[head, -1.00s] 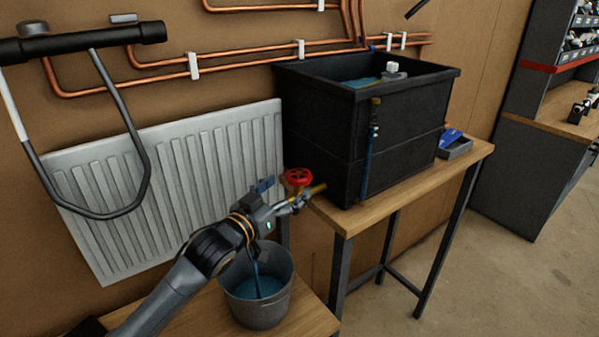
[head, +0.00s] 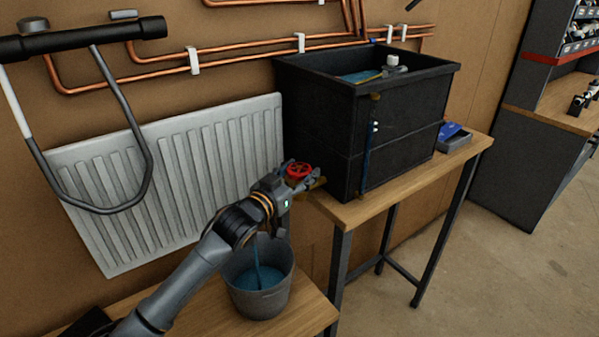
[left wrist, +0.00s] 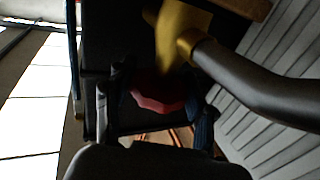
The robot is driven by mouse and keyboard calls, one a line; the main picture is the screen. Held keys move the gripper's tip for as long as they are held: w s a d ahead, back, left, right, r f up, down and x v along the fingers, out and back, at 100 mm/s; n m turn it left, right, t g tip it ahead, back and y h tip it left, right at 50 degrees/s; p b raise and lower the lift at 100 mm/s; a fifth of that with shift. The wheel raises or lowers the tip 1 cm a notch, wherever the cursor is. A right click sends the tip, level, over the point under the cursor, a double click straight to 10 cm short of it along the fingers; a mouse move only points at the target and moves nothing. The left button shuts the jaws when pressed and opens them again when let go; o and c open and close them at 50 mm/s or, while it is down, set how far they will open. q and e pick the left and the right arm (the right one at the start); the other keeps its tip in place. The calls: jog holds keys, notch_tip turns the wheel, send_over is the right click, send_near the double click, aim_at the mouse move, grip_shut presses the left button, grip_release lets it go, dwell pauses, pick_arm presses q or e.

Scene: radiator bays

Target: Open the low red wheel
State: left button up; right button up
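The low red wheel (head: 299,170) sits on a brass fitting at the lower left of the black tank (head: 400,125). My left gripper (head: 303,175) is at the wheel, with its fingers on either side of it. In the left wrist view the red wheel (left wrist: 158,96) lies between the two spread fingers of my left gripper (left wrist: 157,112). A gap shows beside the left finger; contact at the right finger is unclear. The brass fitting (left wrist: 180,35) is beyond the wheel. My right gripper is not in view.
A grey bucket (head: 258,304) with blue liquid stands below my left arm, and a narrow blue strand reaches into it. A white radiator (head: 190,165) is behind. A blue-and-grey tray (head: 455,141) lies right of the tank.

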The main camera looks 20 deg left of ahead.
pick_arm(q)
jog(key=shift+d+r+n+y, duration=0.15)
jog(key=shift+n+y, duration=0.35)
jog(key=shift+y, duration=0.3)
jog(key=shift+n+t+y, duration=0.3)
jog(key=shift+n+y, duration=0.5)
jog(key=shift+y, duration=0.7)
jog(key=o, duration=1.2)
jog(key=shift+s, duration=0.2)
jog(key=s, duration=1.1)
jog(key=shift+s+a, duration=0.25)
jog(key=shift+s, duration=0.05)
